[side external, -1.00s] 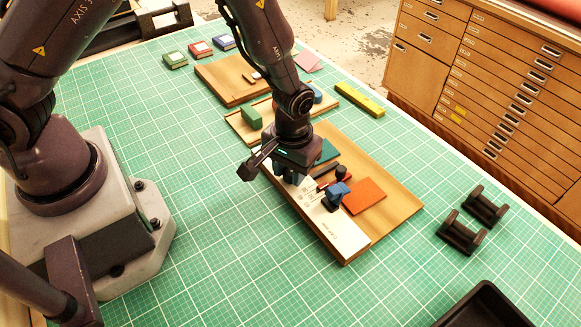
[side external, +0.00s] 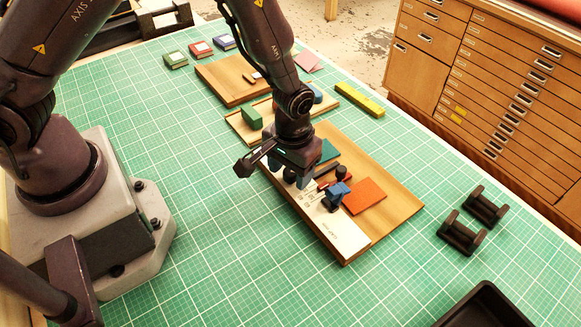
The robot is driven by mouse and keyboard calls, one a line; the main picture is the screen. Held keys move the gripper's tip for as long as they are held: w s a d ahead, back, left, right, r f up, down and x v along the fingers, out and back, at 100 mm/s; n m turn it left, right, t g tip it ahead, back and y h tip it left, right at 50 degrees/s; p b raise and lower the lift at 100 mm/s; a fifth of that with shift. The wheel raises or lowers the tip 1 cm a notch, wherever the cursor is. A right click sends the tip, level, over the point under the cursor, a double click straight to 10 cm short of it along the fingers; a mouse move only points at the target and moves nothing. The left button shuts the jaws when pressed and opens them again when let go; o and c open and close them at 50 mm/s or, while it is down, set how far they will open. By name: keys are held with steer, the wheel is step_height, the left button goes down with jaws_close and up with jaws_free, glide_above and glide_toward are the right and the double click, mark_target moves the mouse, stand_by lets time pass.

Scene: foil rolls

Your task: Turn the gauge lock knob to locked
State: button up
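A wooden board (side external: 398,205) lies on the green mat with a white printed strip (side external: 345,236) along its near edge. A blue block-like fixture (side external: 338,189) stands on the strip, beside an orange-red plate (side external: 365,196). A small black round knob (side external: 341,172) shows just behind the blue fixture; I cannot tell its setting or whether it is the gauge lock knob. My gripper (side external: 296,180) points down over the far-left part of the strip, left of the fixture and the black knob.
Two more wooden boards (side external: 229,88) lie behind, the nearer one with a green block (side external: 251,117). A yellow bar (side external: 359,99) lies to their right. Black stands (side external: 462,233) and a black tray (side external: 487,308) are at the right. The mat left of the board is clear.

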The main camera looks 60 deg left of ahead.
step_height(320, 180, up, 13)
steer(key=shift+d, duration=0.2)
stand_by(0.4)
step_height(320, 180, up, 12)
steer(key=f+m+t+h, duration=0.1)
steer(key=t+h, duration=0.1)
glide_above(292, 173)
steer(key=s+a, duration=0.5)
steer(key=s+a+r+m+t+y, duration=0.1)
steer(key=s+a+r+m+t, duration=0.1)
steer(key=s+a+r, duration=0.3)
steer(key=s+r+t, duration=0.1)
steer(key=s+r, duration=0.1)
steer(key=s, duration=0.2)
steer(key=shift+s+t+y, duration=0.2)
steer(key=shift+t+y, duration=0.1)
steer(key=shift+t, duration=0.1)
